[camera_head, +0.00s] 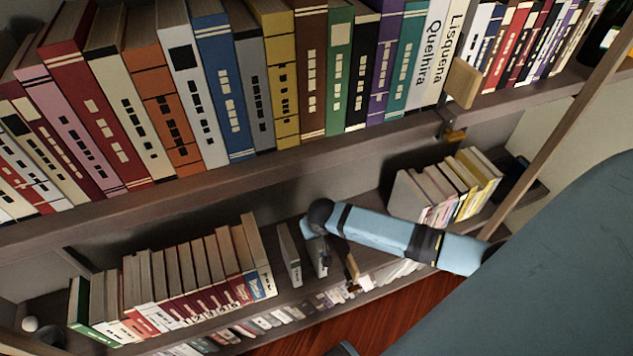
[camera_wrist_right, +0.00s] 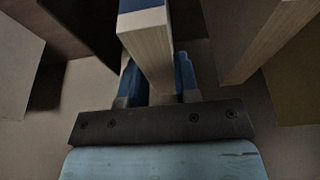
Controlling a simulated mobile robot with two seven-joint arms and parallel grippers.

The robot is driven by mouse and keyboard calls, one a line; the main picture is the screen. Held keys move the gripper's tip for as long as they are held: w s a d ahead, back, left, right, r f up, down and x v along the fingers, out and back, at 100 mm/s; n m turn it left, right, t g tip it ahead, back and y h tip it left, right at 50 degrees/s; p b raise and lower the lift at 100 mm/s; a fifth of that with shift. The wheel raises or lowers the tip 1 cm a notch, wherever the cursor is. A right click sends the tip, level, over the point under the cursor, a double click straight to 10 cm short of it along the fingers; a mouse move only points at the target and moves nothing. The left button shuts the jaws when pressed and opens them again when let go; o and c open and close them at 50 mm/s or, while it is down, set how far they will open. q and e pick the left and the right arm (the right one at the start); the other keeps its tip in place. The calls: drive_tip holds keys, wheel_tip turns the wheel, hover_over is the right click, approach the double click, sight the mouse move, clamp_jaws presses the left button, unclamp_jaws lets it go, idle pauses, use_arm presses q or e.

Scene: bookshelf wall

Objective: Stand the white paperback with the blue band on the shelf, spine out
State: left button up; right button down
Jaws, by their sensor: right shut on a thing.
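My right arm reaches in from the right in the head view, over the lower shelf (camera_head: 225,322). Its gripper (camera_head: 319,254) is shut on a slim upright book, which I take to be the white paperback (camera_head: 321,268); the arm partly hides it. In the right wrist view this gripper (camera_wrist_right: 155,82) has its blue fingers on both sides of the book (camera_wrist_right: 148,55), with the pale page edge towards the camera and blue at the top. Whether its base touches the shelf I cannot tell. My left gripper is not in view.
A slim grey book (camera_head: 290,256) stands just left of the held one, beside a long row of books (camera_head: 180,285). Another group (camera_head: 445,190) stands to the right, behind my arm. The upper shelf (camera_head: 200,185) is packed with books above. A wooden bookend (camera_head: 462,82) stands there.

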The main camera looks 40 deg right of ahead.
drive_tip(key=shift+r, duration=0.1)
idle(0.4)
drive_tip(key=shift+f, duration=0.3)
drive_tip(key=c, duration=0.8)
unclamp_jaws()
drive_tip(key=p+v, duration=0.2)
drive_tip(key=v, duration=1.1)
drive_tip(key=shift+s+a+r, duration=0.1)
drive_tip(key=shift+s+r, duration=0.1)
drive_tip(key=shift+r, duration=0.15)
drive_tip(key=shift+a+p, duration=0.1)
drive_tip(key=shift+p, duration=0.2)
